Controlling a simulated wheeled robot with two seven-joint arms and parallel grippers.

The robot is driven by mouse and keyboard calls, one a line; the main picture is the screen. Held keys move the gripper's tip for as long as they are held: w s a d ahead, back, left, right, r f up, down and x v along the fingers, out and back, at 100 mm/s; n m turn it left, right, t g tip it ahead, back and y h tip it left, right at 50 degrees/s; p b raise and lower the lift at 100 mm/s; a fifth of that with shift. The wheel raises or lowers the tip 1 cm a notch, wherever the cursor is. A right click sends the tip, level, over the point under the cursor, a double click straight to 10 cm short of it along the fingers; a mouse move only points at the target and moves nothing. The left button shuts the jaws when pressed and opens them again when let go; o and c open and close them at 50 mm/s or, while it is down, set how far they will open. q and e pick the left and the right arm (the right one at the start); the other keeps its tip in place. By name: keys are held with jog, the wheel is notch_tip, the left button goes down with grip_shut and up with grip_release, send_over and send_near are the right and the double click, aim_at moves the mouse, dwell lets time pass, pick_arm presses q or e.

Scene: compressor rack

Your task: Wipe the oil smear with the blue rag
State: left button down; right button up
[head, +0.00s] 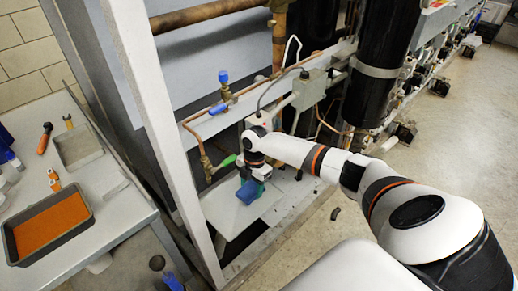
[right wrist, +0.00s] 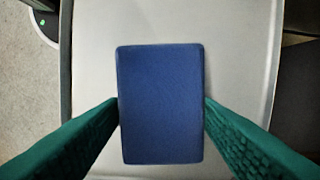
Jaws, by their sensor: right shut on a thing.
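The blue rag (head: 249,192) is a folded, flat-faced block held in my right gripper (head: 250,183), low over the pale flat plate (head: 222,208) at the base of the rack. In the right wrist view the rag (right wrist: 160,105) sits between the two green fingers (right wrist: 161,112), which press on its left and right sides. The pale plate (right wrist: 240,40) lies beneath it. I cannot tell whether the rag touches the plate. No oil smear is visible in either view; the rag and gripper hide part of the plate. My left gripper is not in view.
A white rack post (head: 160,130) stands left of my right arm. Copper pipes with a blue-capped valve (head: 223,78) and a green-handled valve (head: 222,163) are close by the gripper. A side table at left holds an orange-lined tray (head: 88,195).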

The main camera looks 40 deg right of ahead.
jog(key=shift+w+d+r, duration=0.5)
jog(key=shift+w+r, duration=0.2)
jog(key=shift+r, duration=0.15)
jog(key=shift+r+p, duration=0.25)
jog(key=shift+p, duration=0.05)
notch_tip(320, 180, up, 7)
jog(key=w+a+p, duration=0.1)
jog(key=w+p, duration=0.1)
jog(key=p, duration=0.6)
jog(key=shift+w+r, duration=0.15)
jog(key=shift+w, duration=0.2)
